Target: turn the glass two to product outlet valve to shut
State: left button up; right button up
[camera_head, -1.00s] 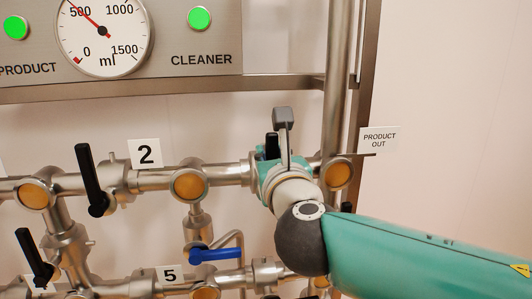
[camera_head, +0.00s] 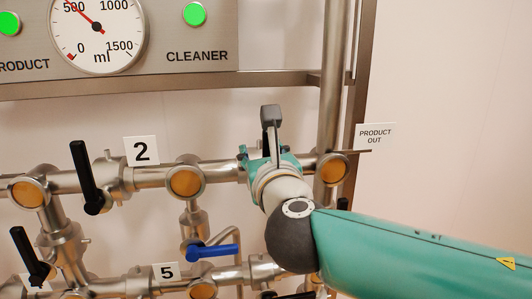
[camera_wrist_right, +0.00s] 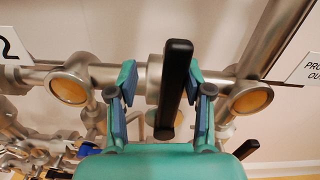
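The valve's black lever (camera_wrist_right: 175,85) shows in the right wrist view, tilted slightly and standing across the horizontal pipe. My right gripper (camera_wrist_right: 163,92) is open, with its two fingers on either side of the lever and a gap visible on both sides. In the head view my right gripper (camera_head: 268,160) is at the pipe between the sight glass (camera_head: 186,181) right of the number 2 plate and the "PRODUCT OUT" sign (camera_head: 376,136). There it hides the valve and its lever. My left gripper is not in view.
Another black lever (camera_head: 87,170) stands upright left of the number 2 plate (camera_head: 142,151), and one more (camera_head: 30,254) is below it. A blue lever (camera_head: 213,251) is lower down. A steel post (camera_head: 330,110) rises just right of my right gripper.

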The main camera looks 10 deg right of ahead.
jog(key=shift+s, duration=0.1)
jog(key=s, duration=1.1)
jog(key=shift+s+a, duration=0.2)
jog(key=shift+s, duration=0.2)
